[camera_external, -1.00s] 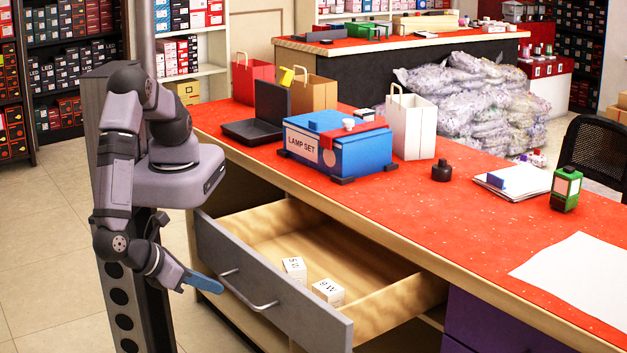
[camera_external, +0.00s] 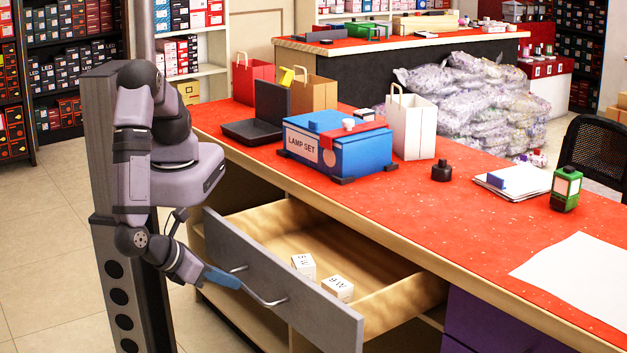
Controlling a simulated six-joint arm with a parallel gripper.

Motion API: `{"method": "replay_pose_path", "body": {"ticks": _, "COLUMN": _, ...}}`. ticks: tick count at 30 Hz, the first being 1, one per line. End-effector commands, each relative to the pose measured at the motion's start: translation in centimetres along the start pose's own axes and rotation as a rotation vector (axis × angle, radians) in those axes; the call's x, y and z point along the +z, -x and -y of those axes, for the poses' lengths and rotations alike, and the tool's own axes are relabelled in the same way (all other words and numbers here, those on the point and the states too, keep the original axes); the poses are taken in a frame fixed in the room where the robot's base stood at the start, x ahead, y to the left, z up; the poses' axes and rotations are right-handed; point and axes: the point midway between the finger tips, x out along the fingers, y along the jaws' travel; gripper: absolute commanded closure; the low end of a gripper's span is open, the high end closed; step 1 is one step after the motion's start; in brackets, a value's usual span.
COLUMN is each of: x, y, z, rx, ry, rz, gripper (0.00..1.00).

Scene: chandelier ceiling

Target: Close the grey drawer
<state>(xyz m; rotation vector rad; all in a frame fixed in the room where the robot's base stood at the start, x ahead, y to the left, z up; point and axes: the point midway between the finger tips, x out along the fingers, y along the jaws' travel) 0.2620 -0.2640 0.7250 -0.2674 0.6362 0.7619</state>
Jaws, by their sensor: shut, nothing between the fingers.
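The grey drawer (camera_external: 309,304) stands open below the red-topped counter (camera_external: 474,215). Its wooden inside shows, with two small white boxes in it, one box (camera_external: 303,266) further left and another box (camera_external: 338,289) nearer the front. A curved metal handle (camera_external: 262,296) is on the drawer's grey front. My gripper (camera_external: 230,282) is shut and empty, with its blue fingers at the drawer front, by the left part of the handle. I cannot tell exactly how much of the fingers touches the front.
On the counter are a blue lamp set box (camera_external: 338,145), a black tray (camera_external: 252,131), paper bags and a green item (camera_external: 565,189). A purple drawer front (camera_external: 490,325) is right of the open drawer. Open floor (camera_external: 45,260) lies left of my arm.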

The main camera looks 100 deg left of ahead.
Motion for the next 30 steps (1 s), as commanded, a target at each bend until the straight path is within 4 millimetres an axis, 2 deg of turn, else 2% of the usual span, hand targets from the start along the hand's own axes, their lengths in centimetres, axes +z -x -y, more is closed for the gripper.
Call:
{"method": "replay_pose_path", "body": {"ticks": 1, "x": 0.9, "y": -0.8, "z": -0.1, "rx": 0.006, "ry": 0.000, "rz": 0.003, "gripper": 1.00}}
{"method": "replay_pose_path", "body": {"ticks": 21, "x": 11.5, "y": -14.7, "z": -0.1, "rx": 0.008, "ry": 0.004, "rz": 0.000, "gripper": 1.00}}
{"method": "replay_pose_path", "body": {"ticks": 30, "x": 14.4, "y": -18.2, "z": 0.1, "rx": 0.003, "ry": 0.002, "rz": 0.000, "gripper": 1.00}}
